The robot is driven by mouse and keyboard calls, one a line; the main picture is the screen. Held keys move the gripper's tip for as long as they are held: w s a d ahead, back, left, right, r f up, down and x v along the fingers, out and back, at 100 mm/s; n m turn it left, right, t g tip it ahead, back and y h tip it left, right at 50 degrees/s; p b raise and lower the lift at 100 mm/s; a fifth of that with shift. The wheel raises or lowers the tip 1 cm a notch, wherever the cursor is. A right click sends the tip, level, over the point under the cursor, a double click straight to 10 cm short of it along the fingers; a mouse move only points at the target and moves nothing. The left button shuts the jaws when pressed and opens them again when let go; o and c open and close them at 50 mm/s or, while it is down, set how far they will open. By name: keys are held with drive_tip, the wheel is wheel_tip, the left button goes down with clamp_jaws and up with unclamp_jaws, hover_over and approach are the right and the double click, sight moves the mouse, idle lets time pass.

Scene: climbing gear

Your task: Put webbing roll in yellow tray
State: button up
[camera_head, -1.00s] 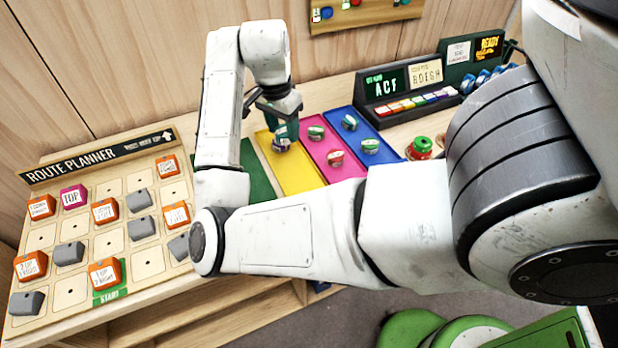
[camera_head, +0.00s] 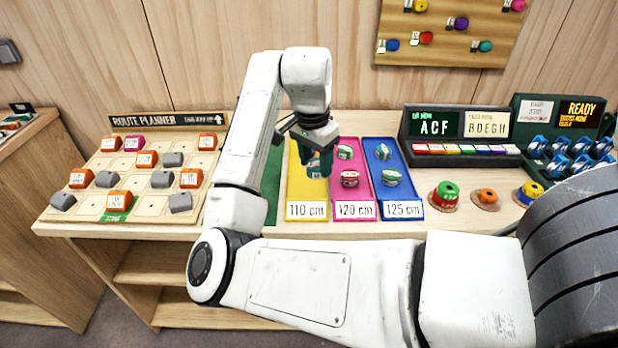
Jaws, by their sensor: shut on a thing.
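The yellow tray (camera_head: 305,196), labelled 110 cm, lies on the counter, left of the pink tray. My gripper (camera_head: 318,166) points down over the yellow tray, near its border with the pink one. It is shut on a webbing roll, which is mostly hidden by the dark green fingers. I cannot tell whether the held roll touches the tray. The bare front part of the yellow tray shows in front of the gripper.
The pink tray (camera_head: 354,211) and the blue tray (camera_head: 404,208) each hold two rolls. A green tray (camera_head: 272,185) is partly behind my arm. The route planner board (camera_head: 150,207) is at left. A red-green roll stack (camera_head: 445,194) stands right of the trays.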

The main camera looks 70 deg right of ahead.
drive_tip(key=w+d+f+b, duration=0.1)
drive_tip(key=w+d+f, duration=0.2)
drive_tip(key=d, duration=0.2)
hover_over(307, 180)
drive_tip(key=a, duration=0.1)
drive_tip(key=f, duration=0.4)
drive_tip(key=shift+s+a+f, duration=0.15)
drive_tip(key=shift+s+f, duration=0.05)
drive_tip(key=shift+s, duration=0.05)
drive_tip(key=shift+w+d+f, duration=0.3)
drive_tip(key=shift+d+f, duration=0.15)
drive_tip(key=shift+f, duration=1.65)
drive_tip(key=shift+f, duration=0.15)
drive_tip(key=o, duration=1)
drive_tip(key=shift+o, duration=0.2)
wheel_tip(307, 180, up, 12)
drive_tip(key=a, duration=0.1)
drive_tip(key=shift+w+a, duration=0.2)
drive_tip(key=shift+a, duration=0.05)
